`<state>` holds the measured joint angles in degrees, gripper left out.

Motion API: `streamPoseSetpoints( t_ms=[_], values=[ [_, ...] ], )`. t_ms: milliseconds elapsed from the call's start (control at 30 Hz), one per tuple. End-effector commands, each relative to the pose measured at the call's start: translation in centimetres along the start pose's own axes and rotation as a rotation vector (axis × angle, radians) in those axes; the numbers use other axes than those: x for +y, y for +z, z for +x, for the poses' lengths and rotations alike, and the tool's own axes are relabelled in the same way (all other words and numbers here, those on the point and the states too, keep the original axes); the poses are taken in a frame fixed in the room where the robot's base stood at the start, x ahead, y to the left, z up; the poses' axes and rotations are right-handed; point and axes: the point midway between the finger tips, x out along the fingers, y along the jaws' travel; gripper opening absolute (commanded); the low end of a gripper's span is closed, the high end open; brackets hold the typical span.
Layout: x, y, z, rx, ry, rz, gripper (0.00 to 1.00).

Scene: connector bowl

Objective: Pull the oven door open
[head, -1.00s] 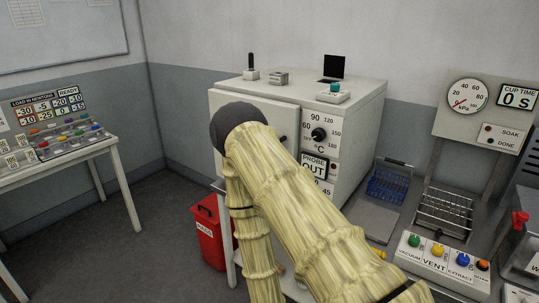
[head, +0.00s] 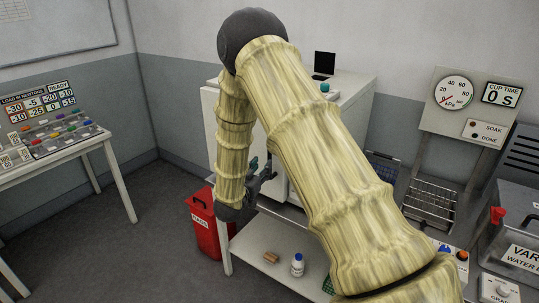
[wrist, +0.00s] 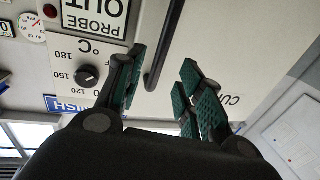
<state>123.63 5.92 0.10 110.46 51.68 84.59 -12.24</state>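The oven is a pale box, mostly hidden behind my arm in the head view, with its top (head: 352,86) showing. Its door (wrist: 235,45) fills the right of the wrist view, which looks upside down, and looks closed. A black bar handle (wrist: 166,45) runs along the door. My gripper (wrist: 161,68) is open, with green-padded fingers on either side of the handle's near end. I cannot tell whether a pad touches it. In the head view my gripper (head: 262,174) is in front of the oven, and the handle is hidden.
The control panel with a temperature dial (wrist: 87,76) and a PROBE OUT sign (wrist: 95,17) is beside the door. A red bin (head: 206,226) stands below left. A white bottle (head: 297,264) is on the lower shelf. Floor at left is clear.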

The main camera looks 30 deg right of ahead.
Motion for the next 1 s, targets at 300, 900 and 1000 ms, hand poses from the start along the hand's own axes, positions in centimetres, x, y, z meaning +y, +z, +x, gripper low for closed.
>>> streamPoseSetpoints(
  t_ms=[300, 900, 1000],
  values=[
    [0.0, -0.3, 5.2, -0.001, 0.0, -0.001, 0.37],
    [0.0, 0.1, 8.2, -0.001, -0.002, -0.001, 0.37],
    [0.0, 0.1, 8.2, -0.001, -0.002, -0.001, 0.28]
  ],
)
